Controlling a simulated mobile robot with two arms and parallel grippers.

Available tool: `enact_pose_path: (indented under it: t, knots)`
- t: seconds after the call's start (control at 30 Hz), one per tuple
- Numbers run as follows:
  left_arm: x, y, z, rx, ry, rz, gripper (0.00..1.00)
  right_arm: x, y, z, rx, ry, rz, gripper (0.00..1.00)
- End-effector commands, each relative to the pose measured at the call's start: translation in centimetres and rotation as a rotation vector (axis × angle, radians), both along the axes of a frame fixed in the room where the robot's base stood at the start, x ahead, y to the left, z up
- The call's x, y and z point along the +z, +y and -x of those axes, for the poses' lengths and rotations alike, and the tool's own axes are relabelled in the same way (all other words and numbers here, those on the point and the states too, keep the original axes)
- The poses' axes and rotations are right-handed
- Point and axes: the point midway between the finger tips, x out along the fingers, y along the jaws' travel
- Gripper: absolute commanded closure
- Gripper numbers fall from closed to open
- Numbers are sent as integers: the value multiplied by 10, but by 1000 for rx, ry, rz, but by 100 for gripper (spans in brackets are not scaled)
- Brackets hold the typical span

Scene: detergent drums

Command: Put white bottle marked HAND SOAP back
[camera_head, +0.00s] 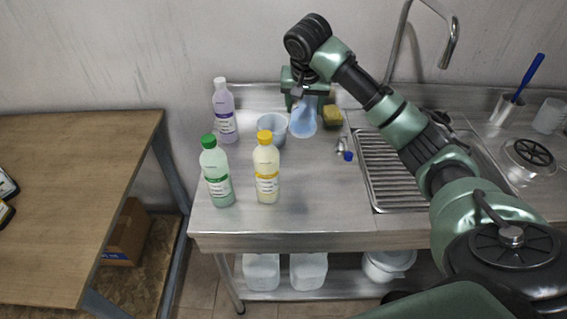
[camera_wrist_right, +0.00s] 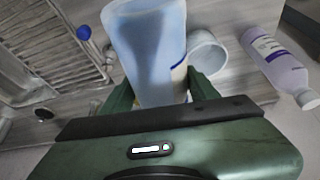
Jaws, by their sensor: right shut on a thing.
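My right gripper (camera_head: 304,98) is shut on a pale blue, translucent container (camera_head: 303,121), which hangs over the back of the steel counter. In the right wrist view the container (camera_wrist_right: 148,40) fills the space between the green fingers (camera_wrist_right: 155,95). No HAND SOAP marking can be read on it, and I cannot tell whether it touches the counter. A white bottle with a yellow cap (camera_head: 267,186) and a pale green bottle with a green cap (camera_head: 217,180) stand at the counter's front left. A lavender bottle (camera_head: 225,122) stands behind them. My left gripper is out of view.
A translucent tub (camera_head: 272,130) stands just left of the held container, and a sponge (camera_head: 332,116) lies to its right. A small blue-ended item (camera_head: 346,152) lies near the sink's drainer (camera_head: 385,170). The counter's front middle (camera_head: 320,205) is clear. A wooden table (camera_head: 75,190) stands left.

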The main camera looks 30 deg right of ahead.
Motion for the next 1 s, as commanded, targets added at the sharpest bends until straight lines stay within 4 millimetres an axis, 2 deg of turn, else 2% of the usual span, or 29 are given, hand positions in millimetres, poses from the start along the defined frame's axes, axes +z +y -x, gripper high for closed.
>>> enact_pose_path:
  t: [0.03, 0.1, 0.2, 0.4, 0.5, 0.77, 1.0]
  knots:
    - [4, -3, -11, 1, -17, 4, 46, -11, -1, 2, 1, 4, 2, 100]
    - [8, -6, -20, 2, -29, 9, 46, -28, 0, 1, 2, 5, 1, 100]
    - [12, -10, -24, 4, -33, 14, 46, -54, 0, 1, 1, 3, 2, 100]
    - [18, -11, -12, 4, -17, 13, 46, -103, 0, 1, 1, 2, 1, 100]
    - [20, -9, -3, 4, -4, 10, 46, -121, 1, 1, 3, 0, 2, 100]
    - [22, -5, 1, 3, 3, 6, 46, -144, 1, 0, 4, -1, 0, 100]
    - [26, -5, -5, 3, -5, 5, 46, -175, 1, 0, 3, -2, 0, 100]
